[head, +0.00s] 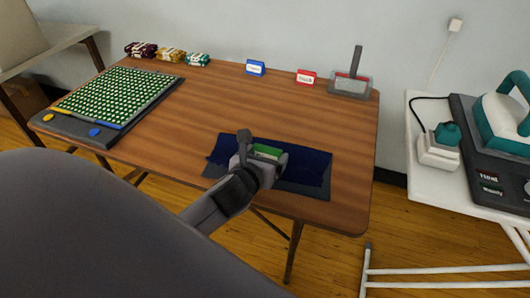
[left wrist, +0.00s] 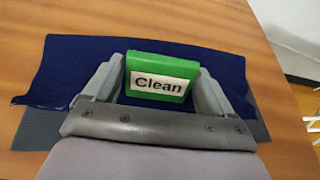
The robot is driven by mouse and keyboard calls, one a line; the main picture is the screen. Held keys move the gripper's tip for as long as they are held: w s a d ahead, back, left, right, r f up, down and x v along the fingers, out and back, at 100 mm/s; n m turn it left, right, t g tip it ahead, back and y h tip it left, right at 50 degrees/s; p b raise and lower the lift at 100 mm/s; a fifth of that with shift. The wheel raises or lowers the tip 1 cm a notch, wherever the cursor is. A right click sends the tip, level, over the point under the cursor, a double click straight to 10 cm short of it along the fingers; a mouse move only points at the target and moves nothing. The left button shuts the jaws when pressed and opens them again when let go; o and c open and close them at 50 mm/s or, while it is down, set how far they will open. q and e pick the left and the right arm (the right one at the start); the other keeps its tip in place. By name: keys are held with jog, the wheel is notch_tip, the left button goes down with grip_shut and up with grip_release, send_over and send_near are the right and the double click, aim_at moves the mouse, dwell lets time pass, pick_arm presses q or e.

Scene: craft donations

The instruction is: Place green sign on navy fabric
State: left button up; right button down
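The navy fabric (head: 310,172) lies on a grey mat near the table's front edge; it also shows in the left wrist view (left wrist: 70,70). The green sign (head: 268,151) is over the fabric, between the fingers of my left gripper (head: 262,160). In the left wrist view the sign (left wrist: 160,61) faces me and reads "Clean". The fingers of the gripper (left wrist: 162,85) flank its two sides very closely; whether they touch it is unclear. Whether the sign's lower edge rests on the fabric is hidden. My right gripper is not in view.
A blue sign (head: 256,68), a red sign (head: 306,77) and a grey handled tool (head: 350,84) stand along the back. A board with a green dotted grid (head: 118,95) and several bundles (head: 170,54) are at left. A white stand (head: 430,185) with an iron is at right.

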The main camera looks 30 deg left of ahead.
pick_arm(q)
jog(key=shift+o, duration=0.7)
jog(key=shift+f, duration=0.15)
jog(key=shift+r, duration=0.55)
jog(key=p+v, duration=0.1)
jog(key=v, duration=1.1)
jog(key=shift+p, duration=0.3)
jog(key=d+f+n+h+p, duration=0.1)
jog(key=f+n, duration=0.1)
jog(key=n, duration=0.2)
jog(key=s+d+f+n+g+h+p, duration=0.1)
jog(key=f+n, duration=0.2)
jog(key=n, duration=0.2)
jog(key=s+d+f+n+h+p, duration=0.1)
jog(key=d+f+n, duration=0.1)
jog(key=n, duration=0.2)
jog(key=shift+s+f+g, duration=0.25)
jog(key=shift+g, duration=0.15)
jog(key=s+d+f+n+h+p, duration=0.2)
jog(key=s+f+n, duration=0.3)
jog(key=n, duration=1.2)
jog(key=shift+f+n+g+p, duration=0.25)
jog(key=shift+n+g+p, duration=0.15)
jog(key=shift+p, duration=0.05)
